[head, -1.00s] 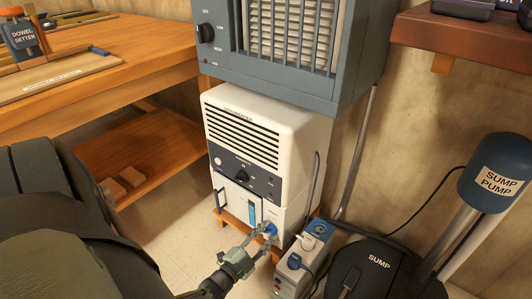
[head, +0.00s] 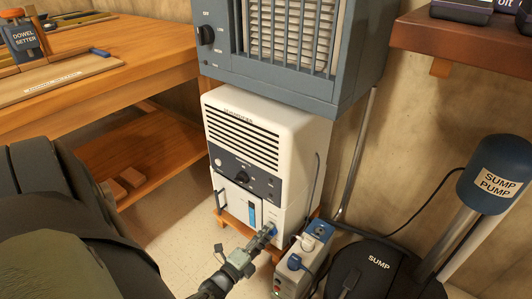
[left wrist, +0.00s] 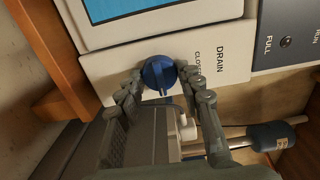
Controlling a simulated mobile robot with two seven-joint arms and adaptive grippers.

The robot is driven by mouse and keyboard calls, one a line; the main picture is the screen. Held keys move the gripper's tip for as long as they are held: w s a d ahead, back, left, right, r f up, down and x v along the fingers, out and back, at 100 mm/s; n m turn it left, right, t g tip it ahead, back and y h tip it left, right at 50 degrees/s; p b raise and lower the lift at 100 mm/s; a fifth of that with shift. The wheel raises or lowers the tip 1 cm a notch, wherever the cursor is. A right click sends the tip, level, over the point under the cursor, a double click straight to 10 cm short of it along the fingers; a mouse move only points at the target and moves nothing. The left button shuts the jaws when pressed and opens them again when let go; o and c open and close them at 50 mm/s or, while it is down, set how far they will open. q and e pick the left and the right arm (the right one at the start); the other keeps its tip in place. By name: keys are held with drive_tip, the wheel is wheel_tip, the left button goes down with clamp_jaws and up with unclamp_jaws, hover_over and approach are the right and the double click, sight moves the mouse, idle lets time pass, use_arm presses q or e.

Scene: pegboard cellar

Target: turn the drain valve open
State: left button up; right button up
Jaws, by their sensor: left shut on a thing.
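The white dehumidifier-like unit (head: 262,125) stands on a low wooden stand under a blue-grey heater. Its blue drain valve knob (left wrist: 158,70) sits on a pale panel marked DRAIN, with a partly covered word beginning "CLOSE" beside it. In the head view the valve (head: 271,229) is at the unit's lower right front, mostly hidden by my gripper. My left gripper (head: 265,236) is shut on the valve. In the left wrist view the fingers of my left gripper (left wrist: 163,80) lie on either side of the knob's raised grip. My right gripper is not in view.
A grey power box (head: 303,262) with plugs stands close to the right of my gripper. The black sump lid (head: 375,265) and sump pump (head: 495,175) are farther right. A wooden workbench (head: 130,75) is at left. Bare floor lies in front of the unit.

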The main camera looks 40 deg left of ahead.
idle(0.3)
use_arm(q)
drive_tip(key=o, duration=1.2)
drive_tip(key=shift+c, duration=0.2)
drive_tip(key=s+d, duration=0.1)
drive_tip(key=s, duration=1.1)
drive_tip(key=shift+d, duration=0.2)
